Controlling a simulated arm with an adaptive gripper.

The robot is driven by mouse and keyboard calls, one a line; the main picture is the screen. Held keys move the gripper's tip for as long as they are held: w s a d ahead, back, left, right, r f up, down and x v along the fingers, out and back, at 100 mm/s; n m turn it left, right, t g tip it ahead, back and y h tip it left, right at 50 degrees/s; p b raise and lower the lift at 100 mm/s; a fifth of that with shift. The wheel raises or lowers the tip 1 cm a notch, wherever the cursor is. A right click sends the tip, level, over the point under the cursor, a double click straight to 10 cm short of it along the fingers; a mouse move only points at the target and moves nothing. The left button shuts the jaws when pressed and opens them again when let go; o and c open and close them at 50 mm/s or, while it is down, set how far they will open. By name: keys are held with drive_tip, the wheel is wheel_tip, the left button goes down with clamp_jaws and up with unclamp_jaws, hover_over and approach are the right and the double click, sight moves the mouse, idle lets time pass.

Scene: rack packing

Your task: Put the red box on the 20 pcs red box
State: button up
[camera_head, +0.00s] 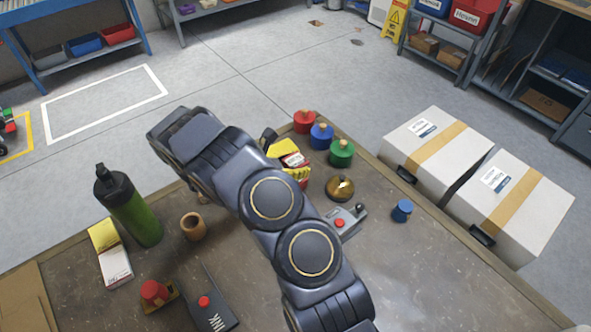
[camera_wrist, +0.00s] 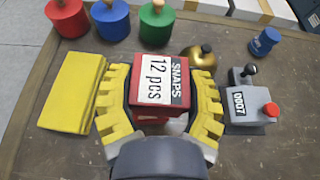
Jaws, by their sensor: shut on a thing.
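My gripper (camera_wrist: 160,103), with ribbed yellow fingers, is shut on a red box (camera_wrist: 162,78) with a white label reading "12 pcs" and "SNAPS". In the head view the red box (camera_head: 294,160) shows at the end of my arm, partly covered by the arm and fingers. More red shows below it between the fingers (camera_wrist: 152,119). I cannot tell whether that is a second box or the same one. No label reading "20 pcs" is legible.
A yellow block (camera_wrist: 72,103) lies left of my gripper. Red (camera_head: 304,122), blue (camera_head: 322,136) and green (camera_head: 341,153) knobbed cylinders stand beyond. A brass bell (camera_head: 340,188), joystick box (camera_head: 345,222) and small blue object (camera_head: 402,210) are right. A green bottle (camera_head: 135,212) stands left.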

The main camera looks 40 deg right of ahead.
drive_tip(key=shift+w+d+f, duration=0.2)
drive_tip(key=shift+w+f, duration=0.05)
drive_tip(key=shift+f, duration=1.65)
drive_tip(key=shift+f, duration=0.1)
drive_tip(key=o, duration=1.2)
drive_tip(key=shift+c, duration=0.2)
